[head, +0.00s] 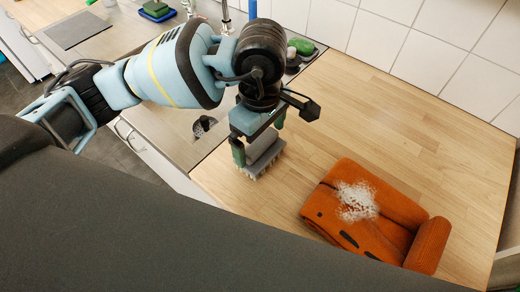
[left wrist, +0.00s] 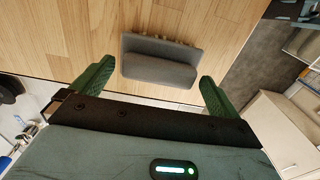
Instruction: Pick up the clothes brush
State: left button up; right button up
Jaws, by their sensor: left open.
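The clothes brush is a grey block (head: 264,160) with bristles along its lower edge, standing on the wooden worktop near its front left edge. It also shows in the left wrist view (left wrist: 158,68), between and slightly beyond the green fingertips. My left gripper (head: 259,138) is open right above the brush, pointing down, with one finger towards each end. In the left wrist view there is a gap between each finger and the brush. The gripper partly hides the brush top in the head view. My right gripper is not in view.
An orange, folded, soft-looking item (head: 395,215) with white fluff on top lies to the right on the worktop (head: 400,130). A metal sink counter (head: 185,130) is on the left. Tiled wall (head: 385,40) stands behind. The worktop's middle and back are clear.

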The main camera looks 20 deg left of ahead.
pick_arm(q)
jog(key=shift+f, duration=0.8)
jog(key=c, duration=1)
jog(key=shift+o, duration=0.2)
jog(key=shift+r, duration=0.2)
